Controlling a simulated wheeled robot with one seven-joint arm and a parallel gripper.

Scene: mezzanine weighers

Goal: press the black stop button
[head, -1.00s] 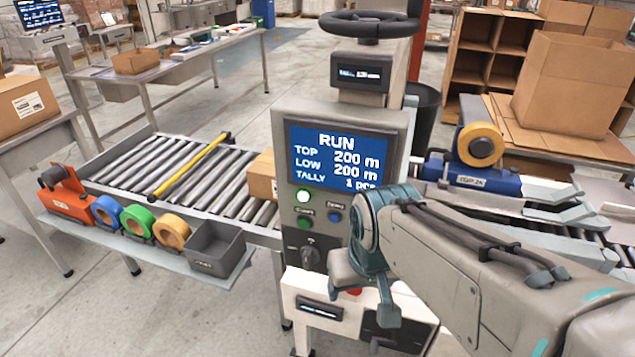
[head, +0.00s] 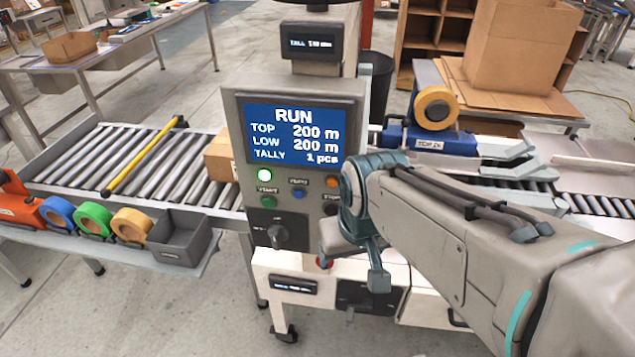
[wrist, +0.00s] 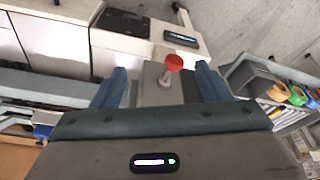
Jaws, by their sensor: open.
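The control panel (head: 230,130) stands at the middle of the head view, its screen (head: 295,133) reading RUN. Below the screen is a row of small buttons. The black stop button (head: 329,208) seems to be the dark one at the panel's right, partly hidden by my gripper. My gripper (head: 357,255) is open and empty, in front of the panel's lower right. In the wrist view, a red mushroom button (wrist: 173,63) on a pale stem shows between the open fingers (wrist: 163,85); the black button cannot be made out there.
A green button (head: 267,201), a blue button (head: 298,193), an orange button (head: 331,181) and a rotary knob (head: 278,236) sit close by on the panel. A roller conveyor (head: 130,165) lies left, with a grey bin (head: 182,240) and tape rolls along its front.

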